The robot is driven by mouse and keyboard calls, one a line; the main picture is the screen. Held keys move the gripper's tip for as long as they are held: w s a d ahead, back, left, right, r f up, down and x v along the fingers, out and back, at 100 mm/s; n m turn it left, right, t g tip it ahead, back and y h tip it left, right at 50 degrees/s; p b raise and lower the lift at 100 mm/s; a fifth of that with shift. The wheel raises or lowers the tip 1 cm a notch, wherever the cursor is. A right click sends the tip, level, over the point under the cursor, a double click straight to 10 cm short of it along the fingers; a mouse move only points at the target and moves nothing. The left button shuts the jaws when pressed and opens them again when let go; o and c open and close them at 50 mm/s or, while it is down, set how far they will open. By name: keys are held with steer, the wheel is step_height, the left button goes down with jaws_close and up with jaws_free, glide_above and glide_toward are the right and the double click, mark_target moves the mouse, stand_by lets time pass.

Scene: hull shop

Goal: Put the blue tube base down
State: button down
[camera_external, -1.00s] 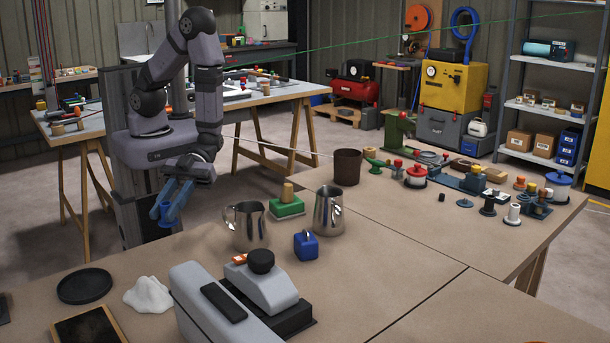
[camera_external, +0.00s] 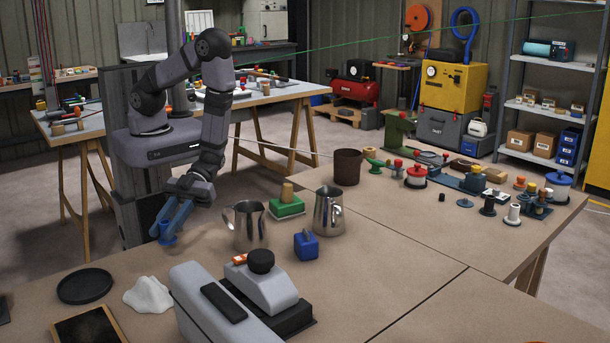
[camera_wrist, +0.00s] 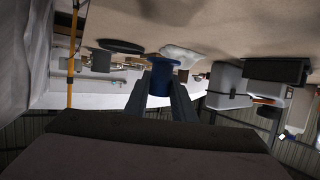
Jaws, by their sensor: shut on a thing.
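The blue tube base (camera_external: 167,239) is a short blue tube with a wider flange. It is upright at my gripper's fingertips, low over or on the brown tabletop (camera_external: 215,262); I cannot tell if it touches. My gripper (camera_external: 172,227) points down at the left of the table and is shut on it. In the wrist view, which looks upside down, the blue tube base (camera_wrist: 161,75) sits between the two fingers of my gripper (camera_wrist: 160,88), its flange toward the tabletop.
A steel mug (camera_external: 246,226) stands close right of my gripper, with a steel pitcher (camera_external: 328,211) and a green block (camera_external: 287,208) beyond. A white cloth (camera_external: 148,296), a black dish (camera_external: 85,286) and a grey machine (camera_external: 265,290) lie nearer the camera. Bare tabletop surrounds the tube.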

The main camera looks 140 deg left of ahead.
mark_target(170, 256)
steer(key=shift+f, duration=0.1)
steer(key=shift+f, duration=2.05)
steer(key=shift+f, duration=0.15)
steer(key=c, duration=1.5)
jaws_free()
steer(key=shift+a+r, duration=0.1)
steer(key=shift+r, duration=0.1)
steer(key=b+v, duration=0.1)
steer(key=v, duration=1)
steer(key=shift+s+a+r+b, duration=0.15)
steer(key=shift+s+a+b, duration=0.15)
steer(key=shift+b, duration=0.1)
